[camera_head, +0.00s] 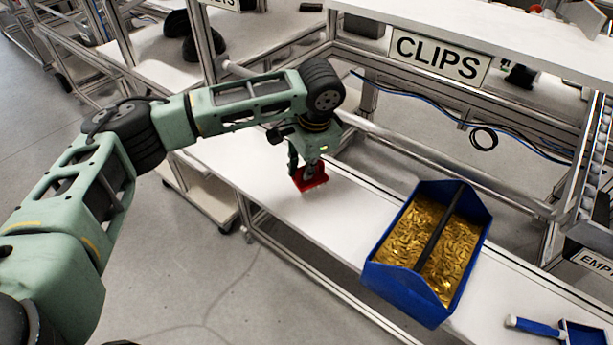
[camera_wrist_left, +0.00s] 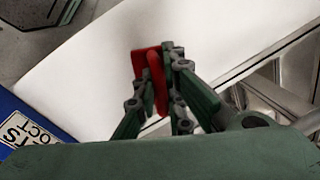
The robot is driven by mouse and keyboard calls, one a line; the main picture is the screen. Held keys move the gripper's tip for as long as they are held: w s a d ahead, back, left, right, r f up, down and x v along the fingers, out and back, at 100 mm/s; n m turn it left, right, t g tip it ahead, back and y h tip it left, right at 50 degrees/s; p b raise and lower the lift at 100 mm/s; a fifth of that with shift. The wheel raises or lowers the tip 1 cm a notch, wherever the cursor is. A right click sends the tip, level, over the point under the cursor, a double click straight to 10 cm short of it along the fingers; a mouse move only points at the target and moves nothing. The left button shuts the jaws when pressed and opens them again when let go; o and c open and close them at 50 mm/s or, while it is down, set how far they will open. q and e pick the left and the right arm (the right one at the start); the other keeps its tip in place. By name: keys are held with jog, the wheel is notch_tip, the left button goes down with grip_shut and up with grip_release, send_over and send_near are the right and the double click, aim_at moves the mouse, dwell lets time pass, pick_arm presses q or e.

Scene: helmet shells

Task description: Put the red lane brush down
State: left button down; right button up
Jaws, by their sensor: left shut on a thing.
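The red lane brush (camera_head: 311,177) is at the white bench top (camera_head: 340,212), left of the blue bin. My left gripper (camera_head: 306,168) points down and is shut on it. In the left wrist view the red brush (camera_wrist_left: 152,78) shows between the fingers (camera_wrist_left: 160,75) over the white surface (camera_wrist_left: 90,70). The fingers hide part of it. I cannot tell whether the brush touches the bench. My right gripper is not in view.
A blue bin (camera_head: 389,276) with a dark handle holds many gold clips (camera_head: 425,240). A blue-handled tool (camera_head: 535,327) lies at the lower right. A shelf labelled CLIPS (camera_head: 440,55) overhangs behind. The bench is bare between the gripper and the bin.

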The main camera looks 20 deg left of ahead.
pick_arm(q)
notch_tip(320, 180, down, 3)
jog(key=shift+s+f+p, duration=0.1)
jog(key=shift+p, duration=0.35)
jog(key=shift+f, duration=0.35)
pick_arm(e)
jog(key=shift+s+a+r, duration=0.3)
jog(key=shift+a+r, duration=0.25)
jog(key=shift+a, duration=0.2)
pick_arm(q)
jog(key=c, duration=1.8)
grip_release()
jog(key=shift+c, duration=0.2)
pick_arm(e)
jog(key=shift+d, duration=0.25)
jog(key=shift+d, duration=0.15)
